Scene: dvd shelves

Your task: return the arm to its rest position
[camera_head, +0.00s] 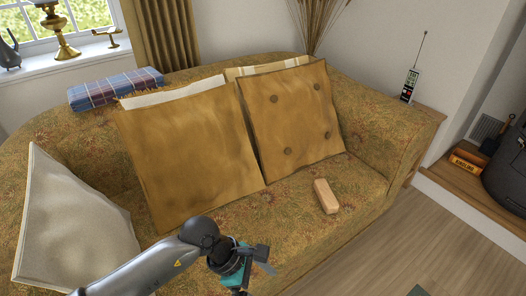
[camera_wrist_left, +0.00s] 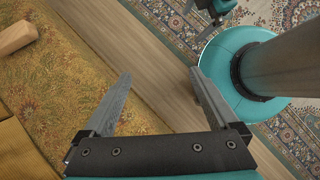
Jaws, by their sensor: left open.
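My left arm comes in from the lower left in the head view, in front of the sofa. Its left gripper (camera_head: 252,278) is near the bottom edge, beside the sofa's front. In the left wrist view my left gripper (camera_wrist_left: 162,76) has its two fingers spread apart with nothing between them. They are over the wooden floor beside the sofa seat edge. A dark and teal part of mine, possibly the right gripper (camera_wrist_left: 214,12), is cut off at the top edge of the wrist view; its jaws are unclear.
The floral sofa (camera_head: 350,205) holds mustard cushions (camera_head: 190,150), a pale cushion (camera_head: 70,225), a folded plaid blanket (camera_head: 116,88) and a wooden block (camera_head: 326,196). In the wrist view a patterned rug (camera_wrist_left: 170,20) lies near my teal base. Wooden floor (camera_head: 445,230) is clear at right.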

